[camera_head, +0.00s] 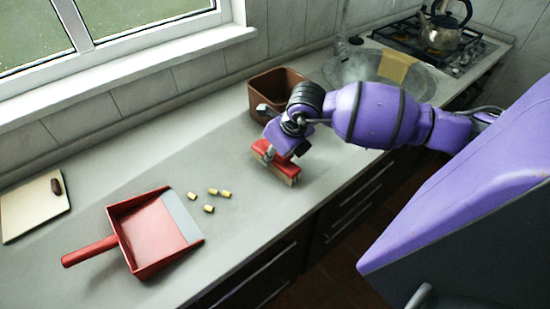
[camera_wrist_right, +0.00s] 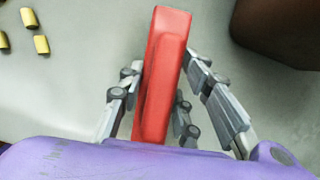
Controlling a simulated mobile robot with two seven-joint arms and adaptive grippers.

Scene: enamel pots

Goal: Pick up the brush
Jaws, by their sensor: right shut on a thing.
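The brush (camera_head: 283,172) has a red back and pale bristles. In the head view it is at the counter's middle, under my right gripper (camera_head: 279,150). I cannot tell whether its bristles touch the counter. In the right wrist view the red brush (camera_wrist_right: 169,50) stands between the grey fingers of my right gripper (camera_wrist_right: 165,92), which is shut on it. My left gripper is in neither view.
A red dustpan (camera_head: 150,238) lies on the counter (camera_head: 245,225) at the left, with several yellow pieces (camera_head: 213,191) beside it. A brown bin (camera_head: 262,88) stands just behind the gripper. A cutting board (camera_head: 22,214) lies at the far left; a sink (camera_head: 350,66) and stove (camera_head: 455,55) are beyond.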

